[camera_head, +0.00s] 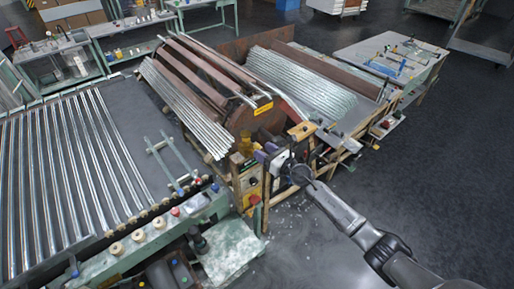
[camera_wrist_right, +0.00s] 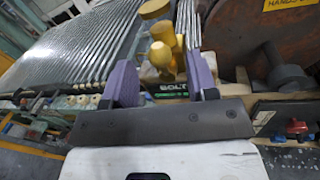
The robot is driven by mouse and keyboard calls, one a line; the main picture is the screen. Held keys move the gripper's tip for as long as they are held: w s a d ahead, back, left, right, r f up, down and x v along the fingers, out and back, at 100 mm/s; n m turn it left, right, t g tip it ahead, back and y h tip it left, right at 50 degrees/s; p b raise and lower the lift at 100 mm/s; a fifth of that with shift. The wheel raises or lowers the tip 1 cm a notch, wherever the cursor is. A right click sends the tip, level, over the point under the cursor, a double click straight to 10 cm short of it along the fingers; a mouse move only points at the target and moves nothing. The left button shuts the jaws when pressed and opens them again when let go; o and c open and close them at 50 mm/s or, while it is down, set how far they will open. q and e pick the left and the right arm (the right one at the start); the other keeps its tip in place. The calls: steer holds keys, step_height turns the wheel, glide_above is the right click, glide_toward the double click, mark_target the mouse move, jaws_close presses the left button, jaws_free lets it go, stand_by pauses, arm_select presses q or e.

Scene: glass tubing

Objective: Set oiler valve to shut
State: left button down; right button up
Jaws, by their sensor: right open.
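A yellow oiler (camera_head: 245,143) stands at the front corner of the machine, just left of my right gripper (camera_head: 267,153). In the right wrist view its upper yellow part (camera_wrist_right: 155,9) and a lower rounded yellow knob (camera_wrist_right: 161,54) show. I take this knob for the valve, but cannot tell its setting. My right gripper (camera_wrist_right: 161,76) is open, with its purple fingers on either side of the knob in the picture. No contact is visible, and the depth between them is unclear. My left gripper is not in view.
A dark box with a green label (camera_wrist_right: 172,90) sits behind the fingers. Glass tubes (camera_head: 70,165) lie on the left rack. A rusty drum (camera_head: 268,122) stands behind the gripper. Open floor (camera_head: 430,180) lies to the right.

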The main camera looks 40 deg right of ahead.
mark_target(257, 146)
steer(key=shift+w+a+b, duration=0.15)
steer(key=shift+w, duration=0.8)
steer(key=shift+w+a+b, duration=0.15)
steer(key=shift+w, duration=0.75)
steer(key=c, duration=0.9)
